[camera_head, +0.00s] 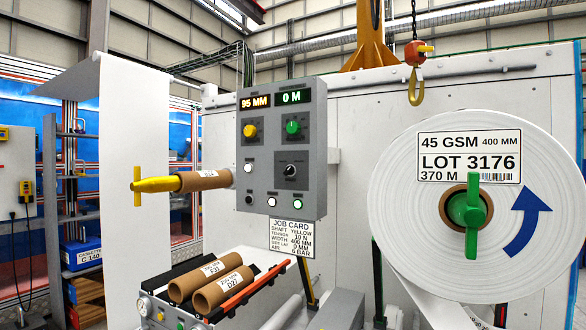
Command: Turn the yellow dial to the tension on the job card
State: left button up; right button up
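The yellow dial (250,130) is on the upper left of the grey control panel (265,190), under a display (254,102) reading 95 MM. Its pointer setting is too small to read. The job card (291,238) hangs below the panel. It appears to list shaft yellow, tension 10 N, width 400 mm, side lay 0 mm and air 6 bar. Neither of my grippers shows in the head view.
A green dial (293,128) and a black knob (291,171) share the panel. A yellow shaft (155,185) with a core juts out left of it. A large white roll (400,200) stands right. Cardboard cores (224,291) lie below. A hook (416,88) hangs above.

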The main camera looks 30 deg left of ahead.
aim_at(250, 131)
jog(key=u, duration=1.25)
